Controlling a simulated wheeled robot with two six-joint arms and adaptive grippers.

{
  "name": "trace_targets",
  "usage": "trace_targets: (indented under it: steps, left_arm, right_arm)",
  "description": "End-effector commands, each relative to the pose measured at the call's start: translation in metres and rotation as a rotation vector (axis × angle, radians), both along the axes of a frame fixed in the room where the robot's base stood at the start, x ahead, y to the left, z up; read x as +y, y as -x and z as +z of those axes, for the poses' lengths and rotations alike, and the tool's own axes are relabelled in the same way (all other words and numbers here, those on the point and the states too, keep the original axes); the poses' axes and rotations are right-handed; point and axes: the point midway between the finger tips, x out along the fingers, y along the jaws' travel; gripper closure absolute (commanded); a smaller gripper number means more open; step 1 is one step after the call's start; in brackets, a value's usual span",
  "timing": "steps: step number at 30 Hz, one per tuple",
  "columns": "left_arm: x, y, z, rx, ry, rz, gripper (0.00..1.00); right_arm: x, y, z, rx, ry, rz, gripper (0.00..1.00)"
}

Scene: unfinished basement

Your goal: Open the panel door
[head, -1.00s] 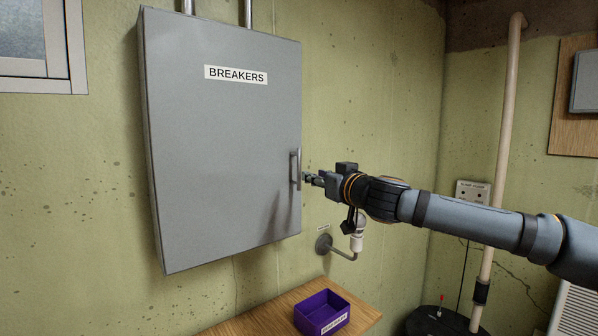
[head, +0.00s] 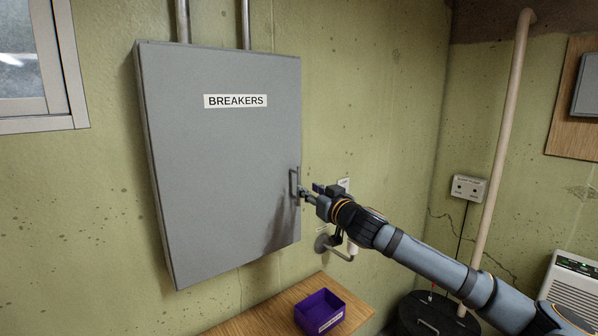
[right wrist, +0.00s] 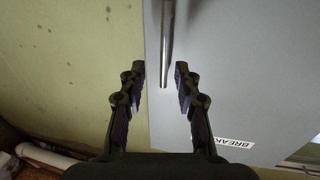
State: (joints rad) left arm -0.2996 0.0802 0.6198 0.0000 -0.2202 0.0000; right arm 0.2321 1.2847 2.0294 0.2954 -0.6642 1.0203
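The grey panel door (head: 215,160), labelled BREAKERS, is closed on the wall in the head view. Its upright bar handle (head: 294,183) is near the door's right edge. My right gripper (head: 302,193) is at the handle's lower part, coming from the right. In the right wrist view, my right gripper (right wrist: 160,76) is open, with one finger on each side of the handle (right wrist: 167,40). The handle's end lies between the fingertips, with gaps visible on both sides. The door (right wrist: 245,70) fills the right of that view. My left gripper is not in view.
A purple bin (head: 320,311) sits on a wooden bench (head: 262,322) below the panel. A pipe fitting (head: 336,246) sticks out of the wall below my right gripper. The wall left of the panel is clear below the window (head: 35,70).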

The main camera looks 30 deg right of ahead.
Motion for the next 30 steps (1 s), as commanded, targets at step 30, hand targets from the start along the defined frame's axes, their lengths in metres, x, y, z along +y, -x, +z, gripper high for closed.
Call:
trace_targets:
  steps: [30]
  left_arm:
    - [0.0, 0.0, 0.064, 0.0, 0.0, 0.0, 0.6]
  right_arm:
    - [-0.002, -0.064, -0.003, 0.005, 0.002, 0.004, 0.72]
